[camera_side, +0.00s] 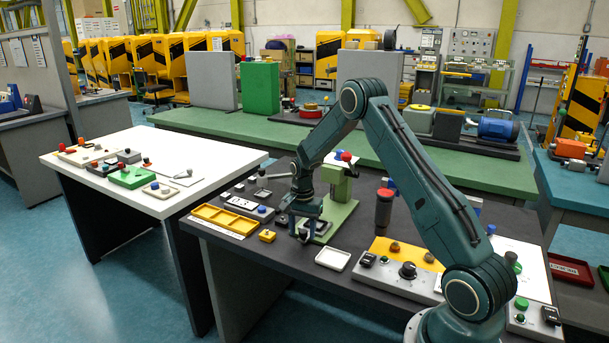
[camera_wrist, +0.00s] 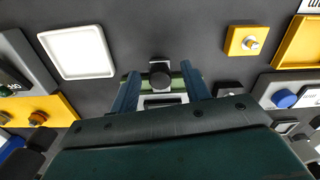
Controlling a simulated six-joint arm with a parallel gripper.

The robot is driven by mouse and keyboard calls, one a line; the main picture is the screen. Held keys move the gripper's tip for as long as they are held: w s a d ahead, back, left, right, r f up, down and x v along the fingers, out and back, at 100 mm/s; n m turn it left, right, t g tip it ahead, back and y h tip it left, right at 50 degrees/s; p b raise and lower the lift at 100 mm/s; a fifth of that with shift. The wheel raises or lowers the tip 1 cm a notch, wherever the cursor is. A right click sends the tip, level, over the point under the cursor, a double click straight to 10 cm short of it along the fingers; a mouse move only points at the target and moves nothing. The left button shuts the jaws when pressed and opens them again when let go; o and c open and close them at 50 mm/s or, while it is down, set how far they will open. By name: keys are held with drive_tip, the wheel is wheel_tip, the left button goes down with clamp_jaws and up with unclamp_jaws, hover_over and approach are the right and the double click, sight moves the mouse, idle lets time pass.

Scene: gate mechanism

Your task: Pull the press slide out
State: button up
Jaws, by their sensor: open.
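The green press (camera_side: 338,190) stands on the dark table, with a red knob and a blue knob at its top. My gripper (camera_side: 304,232) points down at the near left end of the press base (camera_side: 341,213). In the wrist view my gripper (camera_wrist: 163,86) is open, one finger on each side of the slide's dark round knob (camera_wrist: 159,75). The knob sits on a small light block at the end of the green base. I cannot tell whether either finger touches it. My arm and gripper hide part of the press and slide.
A white tray (camera_side: 333,259) and a small yellow block (camera_side: 267,236) with a metal knob lie close by. A yellow tray (camera_side: 224,219) is at the left. A yellow panel with knobs (camera_side: 405,252) is at the right. Bare dark table lies just in front of the slide.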

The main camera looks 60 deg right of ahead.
wheel_tip(320, 180, up, 14)
drive_tip(key=shift+f, duration=0.2)
idle(0.4)
drive_tip(key=s+a+r+n+t, duration=0.3)
drive_tip(key=s+a+r+n, duration=0.6)
drive_tip(key=a+r, duration=0.65)
drive_tip(key=s+a+n+t, duration=0.1)
drive_tip(key=s+a+n, duration=0.2)
drive_tip(key=s, duration=0.6)
drive_tip(key=s+a+n+t, duration=0.1)
drive_tip(key=s+a+n, duration=0.3)
drive_tip(key=s, duration=0.5)
drive_tip(key=shift+a+f+t, duration=0.3)
drive_tip(key=shift+a+f, duration=0.15)
drive_tip(key=shift+a, duration=0.8)
